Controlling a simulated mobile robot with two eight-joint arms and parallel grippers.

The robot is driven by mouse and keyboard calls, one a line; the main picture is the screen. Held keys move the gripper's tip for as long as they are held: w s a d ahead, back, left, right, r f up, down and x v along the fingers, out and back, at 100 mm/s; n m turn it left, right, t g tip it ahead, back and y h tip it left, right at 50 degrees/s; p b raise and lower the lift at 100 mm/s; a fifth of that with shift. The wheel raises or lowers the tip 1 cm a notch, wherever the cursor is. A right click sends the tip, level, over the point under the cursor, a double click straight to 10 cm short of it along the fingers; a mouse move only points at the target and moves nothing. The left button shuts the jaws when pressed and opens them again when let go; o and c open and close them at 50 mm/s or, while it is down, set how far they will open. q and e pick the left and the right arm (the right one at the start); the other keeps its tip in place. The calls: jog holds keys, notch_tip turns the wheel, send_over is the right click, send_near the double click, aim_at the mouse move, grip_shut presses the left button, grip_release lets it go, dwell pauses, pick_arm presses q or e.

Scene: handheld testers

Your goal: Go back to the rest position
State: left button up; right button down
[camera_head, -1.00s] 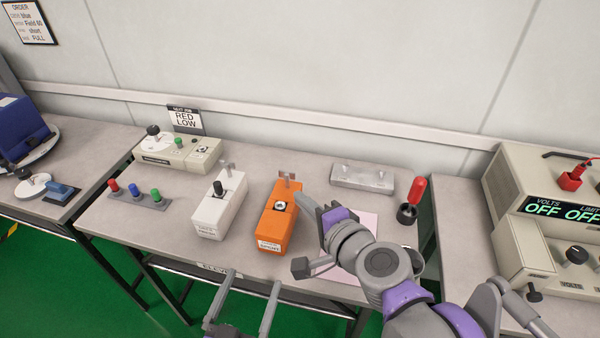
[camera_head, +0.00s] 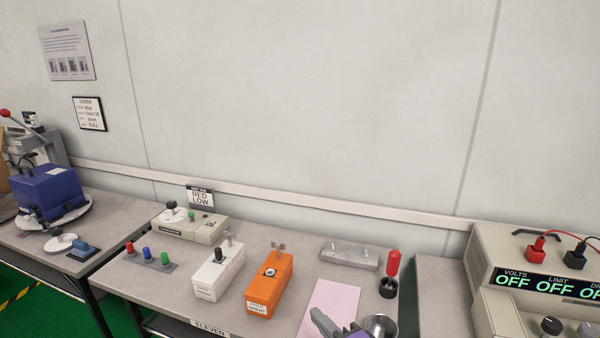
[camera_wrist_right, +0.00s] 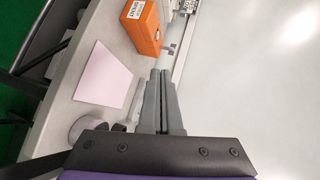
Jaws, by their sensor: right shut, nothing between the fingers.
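My right gripper (camera_head: 325,323) shows only in part at the bottom edge of the head view, by the pink sheet. In the right wrist view my right gripper (camera_wrist_right: 161,75) has its two fingers together with nothing between them. The orange tester (camera_head: 270,284) and the white tester (camera_head: 218,272) stand on the table to its left in the head view. The orange tester also shows at the top of the right wrist view (camera_wrist_right: 143,28), apart from the fingertips. My left gripper is in neither view.
A pink sheet (camera_head: 328,306) lies on the table (camera_head: 180,284), with a metal cup (camera_head: 380,326) at its right. A red-handled tool (camera_head: 393,265) stands behind the cup. A grey block (camera_head: 349,257) lies at the back. A power supply (camera_head: 490,258) stands at right.

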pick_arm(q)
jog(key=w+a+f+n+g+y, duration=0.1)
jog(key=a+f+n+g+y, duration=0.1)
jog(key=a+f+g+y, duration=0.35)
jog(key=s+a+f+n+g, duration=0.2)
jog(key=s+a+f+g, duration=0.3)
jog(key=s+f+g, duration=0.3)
pick_arm(e)
jog(key=s+d+f+n+g+h, duration=0.35)
jog(key=s+d+f+n, duration=0.3)
jog(key=s+f, duration=0.45)
jog(key=s+d+f+n+g+h, duration=0.3)
jog(key=s+d+f+n+g, duration=0.35)
jog(key=f, duration=0.65)
pick_arm(q)
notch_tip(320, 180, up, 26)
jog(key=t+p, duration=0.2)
jog(key=p, duration=2.1)
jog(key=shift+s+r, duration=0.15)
pick_arm(e)
notch_tip(320, 180, up, 26)
jog(key=s+t, duration=0.1)
jog(key=t, duration=0.1)
jog(key=shift+d, duration=0.4)
